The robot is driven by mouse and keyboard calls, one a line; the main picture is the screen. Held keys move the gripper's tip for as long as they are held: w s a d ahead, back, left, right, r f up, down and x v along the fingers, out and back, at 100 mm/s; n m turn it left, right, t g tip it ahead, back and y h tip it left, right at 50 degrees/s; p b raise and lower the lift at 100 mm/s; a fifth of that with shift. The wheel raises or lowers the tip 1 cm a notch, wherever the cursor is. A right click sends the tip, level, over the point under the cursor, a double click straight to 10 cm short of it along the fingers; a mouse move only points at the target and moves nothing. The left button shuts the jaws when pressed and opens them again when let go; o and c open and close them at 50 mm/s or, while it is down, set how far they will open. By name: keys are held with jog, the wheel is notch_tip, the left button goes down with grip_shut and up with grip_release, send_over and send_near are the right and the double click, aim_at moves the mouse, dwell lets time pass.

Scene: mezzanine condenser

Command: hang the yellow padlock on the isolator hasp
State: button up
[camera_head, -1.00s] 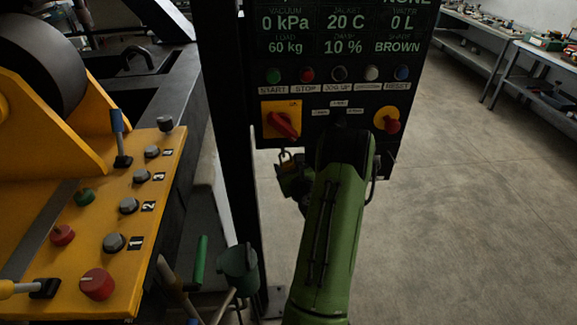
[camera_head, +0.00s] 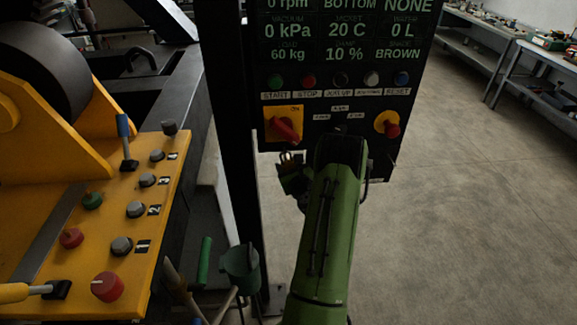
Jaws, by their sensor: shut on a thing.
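The isolator is a yellow square plate (camera_head: 270,111) with a red rotary handle (camera_head: 286,128), at the lower left of the black control panel. The handle is turned at a slant. My gripper (camera_head: 291,170) is just below the isolator, partly behind my green forearm. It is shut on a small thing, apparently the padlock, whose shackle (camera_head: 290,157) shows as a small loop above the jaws. The padlock's body is mostly hidden in the dark jaws. The hasp cannot be made out clearly, and I cannot tell whether the shackle touches it.
The panel (camera_head: 340,95) has a row of coloured buttons and a red emergency knob (camera_head: 391,128) on the right. A yellow console (camera_head: 110,215) with levers and knobs stands at left. A green cup-shaped thing (camera_head: 240,262) is below. Open floor (camera_head: 470,220) lies at right.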

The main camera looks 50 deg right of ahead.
jog(key=o, duration=1.2)
jog(key=b+v, duration=1.5)
jog(key=b, duration=0.1)
jog(key=shift+s+a, duration=0.3)
jog(key=shift+w+r, duration=0.1)
